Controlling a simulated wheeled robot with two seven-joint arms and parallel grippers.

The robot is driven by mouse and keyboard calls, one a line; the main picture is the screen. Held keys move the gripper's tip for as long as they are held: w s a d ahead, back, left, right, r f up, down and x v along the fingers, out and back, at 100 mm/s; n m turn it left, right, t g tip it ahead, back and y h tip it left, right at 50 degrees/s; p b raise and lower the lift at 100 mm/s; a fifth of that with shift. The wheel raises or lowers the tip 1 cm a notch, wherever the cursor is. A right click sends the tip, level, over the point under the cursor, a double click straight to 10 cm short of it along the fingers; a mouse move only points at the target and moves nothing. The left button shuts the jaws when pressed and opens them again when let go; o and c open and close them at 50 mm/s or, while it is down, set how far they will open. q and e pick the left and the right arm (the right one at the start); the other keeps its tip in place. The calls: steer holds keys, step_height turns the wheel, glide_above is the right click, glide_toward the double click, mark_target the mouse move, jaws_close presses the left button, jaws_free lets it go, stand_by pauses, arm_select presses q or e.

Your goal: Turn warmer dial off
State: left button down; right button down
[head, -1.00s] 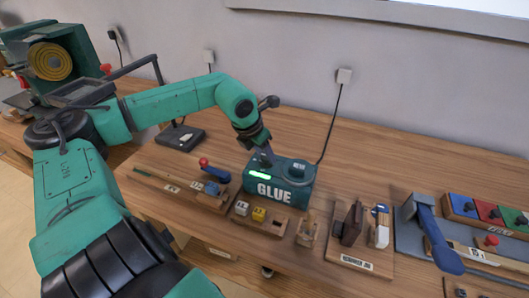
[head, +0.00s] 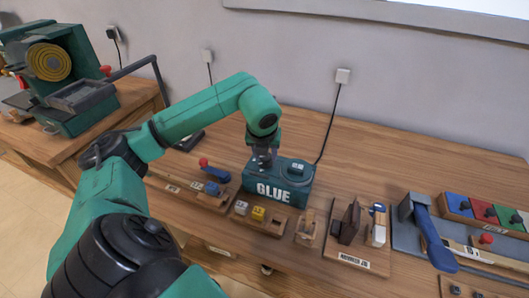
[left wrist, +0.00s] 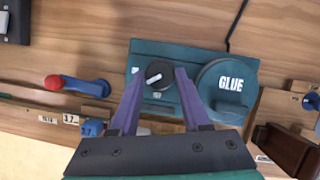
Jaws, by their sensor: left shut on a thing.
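The teal glue warmer (head: 295,190), marked GLUE, stands on the bench in the middle of the head view; its body also shows in the left wrist view (left wrist: 205,48). Its round lid (left wrist: 225,90) is on the right of its top. The dial (left wrist: 158,76) is a small black knob with a white pointer line slanting up to the right. My left gripper (head: 262,160) points down over the warmer's left side, and its two purple fingers (left wrist: 158,80) are closed on either side of the dial. In the head view the fingers mostly hide the dial. My right gripper is not in view.
A blue handle with a red knob (left wrist: 75,85) lies left of the warmer. Yellow and white blocks (head: 258,213) sit in front. A cable runs up the wall behind. Wooden jigs (head: 350,225) and a blue-handled tool (head: 435,240) are to the right.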

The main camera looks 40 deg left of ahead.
arm_select(q)
steer(key=n, duration=0.2)
steer(key=n+g+y, duration=0.1)
steer(key=n, duration=0.3)
steer(key=shift+w+d+r+g+y, duration=0.1)
steer(key=shift+w+d+g+y, duration=0.1)
steer(key=shift+w+g+y, duration=0.15)
steer(key=n+p, duration=0.1)
steer(key=n, duration=0.1)
steer(key=shift+n+g, duration=0.35)
steer(key=shift+n, duration=0.05)
steer(key=shift+n+g+y+p, duration=0.25)
steer(key=shift+n+g+p, duration=0.2)
steer(key=shift+n, duration=0.45)
steer(key=shift+c, duration=1.9)
jaws_free()
